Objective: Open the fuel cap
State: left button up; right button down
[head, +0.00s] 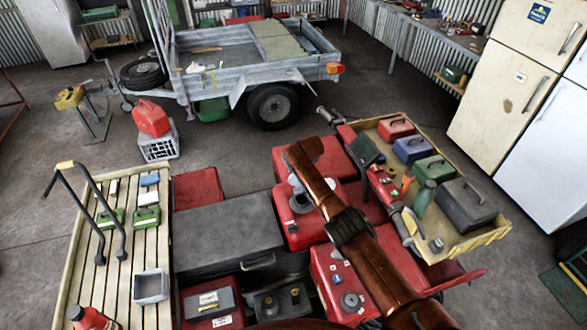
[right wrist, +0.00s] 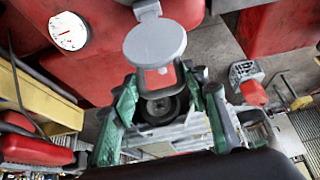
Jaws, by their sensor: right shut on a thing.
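The fuel cap (right wrist: 155,42) is a round grey disc in the right wrist view, just beyond my fingers and against the red tank. In the head view the grey cap (head: 299,203) sits on top of the red tank (head: 290,222), partly behind my right arm. My right gripper (right wrist: 168,92) has green fingers on either side of the cap's lower part and is shut on it. The exact contact is hard to see. My left gripper is not in view.
A white round gauge (right wrist: 68,30) is on the tank beside the cap. A slatted rack (head: 150,255) is at left, a yellow tray (head: 480,238) with several boxes at right. A trailer (head: 225,65) and a red jerry can (head: 151,118) stand behind. Floor between is clear.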

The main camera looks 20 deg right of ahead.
jog(key=shift+w+d+r, duration=0.1)
jog(key=shift+w+r, duration=0.2)
jog(key=shift+r, duration=0.2)
jog(key=c, duration=1.6)
grip_release()
jog(key=shift+o, duration=0.8)
jog(key=shift+s+f, duration=0.1)
jog(key=shift+f, duration=0.15)
jog(key=shift+s+r, duration=0.3)
jog(key=shift+r, duration=0.05)
jog(key=v, duration=1.1)
